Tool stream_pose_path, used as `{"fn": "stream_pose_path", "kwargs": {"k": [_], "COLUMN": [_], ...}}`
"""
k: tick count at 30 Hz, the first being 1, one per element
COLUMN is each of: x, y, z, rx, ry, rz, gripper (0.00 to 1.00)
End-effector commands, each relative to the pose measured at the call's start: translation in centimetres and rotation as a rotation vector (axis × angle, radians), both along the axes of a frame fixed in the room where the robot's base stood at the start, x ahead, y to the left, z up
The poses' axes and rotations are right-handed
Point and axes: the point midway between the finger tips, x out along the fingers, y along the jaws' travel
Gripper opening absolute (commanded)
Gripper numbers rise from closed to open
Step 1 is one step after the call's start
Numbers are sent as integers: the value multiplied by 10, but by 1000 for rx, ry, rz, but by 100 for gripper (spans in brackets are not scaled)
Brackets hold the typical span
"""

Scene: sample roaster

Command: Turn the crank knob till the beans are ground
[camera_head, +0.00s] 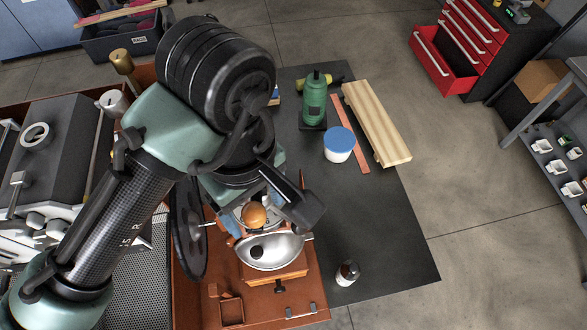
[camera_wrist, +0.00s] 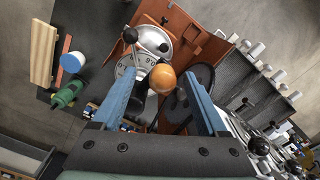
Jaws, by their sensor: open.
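The round orange-brown crank knob (camera_head: 255,214) shows below my gripper in the head view, above the grinder's silver bowl (camera_head: 268,252). In the wrist view the knob (camera_wrist: 162,78) appears between the two blue fingers of my open gripper (camera_wrist: 161,75), with a visible gap on each side. I cannot tell whether it is at fingertip depth. The grinder's silver top (camera_wrist: 155,42) and its dial ring with numbers (camera_wrist: 128,72) lie beyond the knob. The grinder's wooden base (camera_head: 275,272) stands on a brown tray. The beans and much of the crank arm are not clearly visible.
A dark disc-shaped wheel (camera_head: 190,228) stands close left of the grinder. A green grinder-like device (camera_head: 314,104), blue-lidded tub (camera_head: 339,145) and wooden plank (camera_head: 377,123) stand farther back. The dark mat (camera_head: 385,235) is clear at right.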

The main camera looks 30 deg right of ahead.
Motion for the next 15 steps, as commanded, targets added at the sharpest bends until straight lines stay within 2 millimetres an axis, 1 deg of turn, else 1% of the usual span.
{"fn": "stream_pose_path", "kwargs": {"k": [1,15], "x": [1,0], "y": [0,0], "z": [6,52], "rx": [2,2], "ry": [-4,-3], "rz": [-2,-1], "gripper": [76,76]}}
